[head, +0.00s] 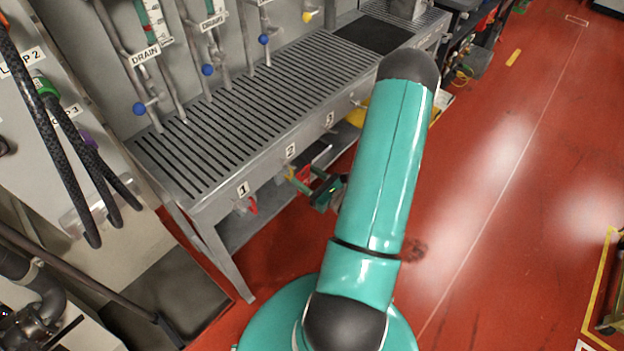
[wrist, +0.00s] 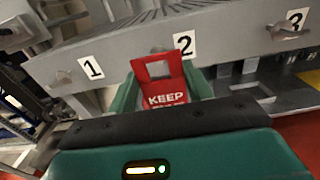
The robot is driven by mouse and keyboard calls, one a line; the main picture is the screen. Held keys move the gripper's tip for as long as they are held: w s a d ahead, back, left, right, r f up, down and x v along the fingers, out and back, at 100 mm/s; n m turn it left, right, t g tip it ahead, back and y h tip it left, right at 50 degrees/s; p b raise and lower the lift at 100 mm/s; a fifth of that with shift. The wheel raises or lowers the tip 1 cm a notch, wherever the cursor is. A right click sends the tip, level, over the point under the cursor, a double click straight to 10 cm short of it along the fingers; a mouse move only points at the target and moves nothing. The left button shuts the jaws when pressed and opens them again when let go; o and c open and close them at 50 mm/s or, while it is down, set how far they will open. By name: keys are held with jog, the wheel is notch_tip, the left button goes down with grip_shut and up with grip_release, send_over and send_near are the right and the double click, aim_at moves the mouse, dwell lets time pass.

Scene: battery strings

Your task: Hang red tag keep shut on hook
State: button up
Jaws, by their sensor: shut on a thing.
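The red tag (wrist: 165,88) shows in the wrist view with a square hole near its top and the word KEEP in white; its lower text is cut off by my gripper body. My gripper (wrist: 164,80) is shut on the tag, with a green finger at each side and the tag's top reaching past them. The tag is in front of the bench edge, just below and left of the number 2 label (wrist: 184,44). A small hook-like part (wrist: 158,49) shows just above the tag; I cannot tell if they touch. In the head view my gripper (head: 312,184) is beside the bench front, partly behind my arm.
The grey slatted bench (head: 225,118) has front labels 1 (head: 243,189), 2 (head: 291,150) and 3 (head: 330,120). A small red thing (head: 252,206) is below label 1. Drain pipes with blue knobs stand behind the slats. Open red floor (head: 500,200) lies to the right.

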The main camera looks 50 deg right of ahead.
aim_at(293, 168)
jog(key=shift+w+f, duration=0.15)
jog(key=shift+w, duration=1.95)
jog(key=shift+w+a+f, duration=0.1)
jog(key=shift+w+f, duration=0.4)
jog(key=shift+w, duration=0.2)
jog(key=o, duration=1)
jog(key=shift+o, duration=0.2)
jog(key=shift+s, duration=0.1)
jog(key=s, duration=1.3)
jog(key=shift+s+d, duration=0.2)
jog(key=shift+s, duration=0.15)
